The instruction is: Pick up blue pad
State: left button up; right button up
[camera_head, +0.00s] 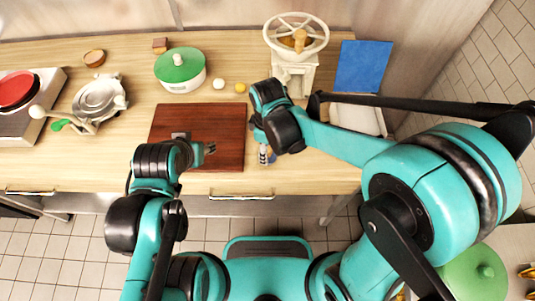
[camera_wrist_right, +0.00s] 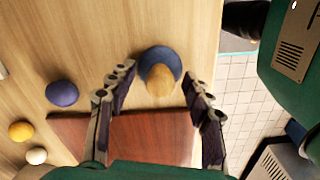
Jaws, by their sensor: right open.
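A flat blue square (camera_head: 363,66) lies at the back right of the counter in the head view. In the right wrist view a round blue piece with a tan knob on top (camera_wrist_right: 160,80) sits on the wood by the counter edge. I cannot tell for sure which is the blue pad. My right gripper (camera_wrist_right: 160,86) is open around the round piece, a finger on each side, apart from it. In the head view my right gripper (camera_head: 264,154) is low beside the board and partly hides the piece. My left gripper (camera_head: 207,149) is above the board; its jaw opening is unclear.
A red-brown board (camera_head: 220,120) lies in the middle. A dark blue ball (camera_wrist_right: 62,93) and a yellow ball (camera_wrist_right: 20,131) lie nearby. A green-lidded pot (camera_head: 180,75), a wheel-topped press (camera_head: 296,55) and a metal pan (camera_head: 98,98) stand farther back.

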aim_at(269, 151)
grip_shut()
jog(key=shift+r, duration=0.55)
jog(key=r, duration=0.1)
jog(key=r+p, duration=0.2)
jog(key=r, duration=0.1)
jog(key=shift+s+d, duration=0.3)
jog(key=shift+s, duration=0.1)
jog(key=s+d+r+p, duration=0.3)
jog(key=s+d+r, duration=0.3)
jog(key=s+d, duration=0.1)
jog(key=shift+s+p, duration=0.3)
jog(key=shift+s, duration=0.3)
